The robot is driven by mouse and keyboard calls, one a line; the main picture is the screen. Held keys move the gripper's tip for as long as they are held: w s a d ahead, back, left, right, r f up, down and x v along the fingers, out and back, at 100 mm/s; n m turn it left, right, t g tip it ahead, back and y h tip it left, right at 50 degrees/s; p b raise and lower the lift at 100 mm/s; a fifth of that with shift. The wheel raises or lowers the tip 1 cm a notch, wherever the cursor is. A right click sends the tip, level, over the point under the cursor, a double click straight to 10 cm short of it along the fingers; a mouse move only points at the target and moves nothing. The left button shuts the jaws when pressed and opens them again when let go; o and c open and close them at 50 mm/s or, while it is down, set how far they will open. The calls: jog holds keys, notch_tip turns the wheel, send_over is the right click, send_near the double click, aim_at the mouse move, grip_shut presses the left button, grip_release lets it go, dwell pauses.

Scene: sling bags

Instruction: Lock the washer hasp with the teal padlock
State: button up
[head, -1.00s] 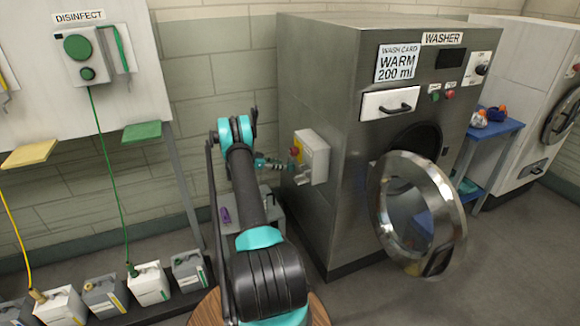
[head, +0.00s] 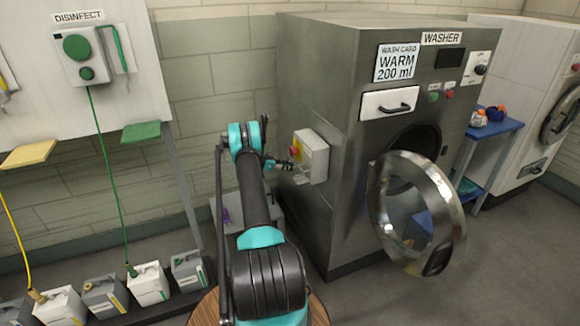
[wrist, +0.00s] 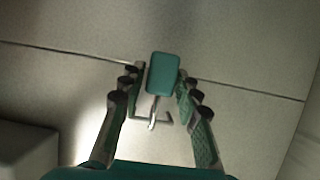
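The teal padlock (wrist: 163,74) shows in the wrist view between my fingertips, its metal shackle (wrist: 154,113) toward the bottom of the picture. My gripper (wrist: 161,80) has a fingertip close against each side of the padlock body and appears shut on it. In the head view my gripper (head: 277,164) is small and dark, just left of the pale box (head: 314,156) on the washer's (head: 325,85) side. That box has a red knob on yellow (head: 295,152) and a small metal part (head: 300,177), possibly the hasp; its details are too small to tell.
A small grey stand (head: 264,212) with a purple item (head: 226,215) is below my arm. The washer's round door (head: 384,215) hangs open at the front. Several jugs (head: 148,283) line the left floor. A blue table (head: 497,130) stands right of the washer.

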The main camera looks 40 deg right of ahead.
grip_shut()
jog(key=shift+r, duration=0.25)
jog(key=shift+r, duration=1.1)
jog(key=w+a, duration=0.1)
jog(key=a, duration=0.6)
jog(key=shift+w+a, duration=0.4)
dwell(0.4)
dwell(0.3)
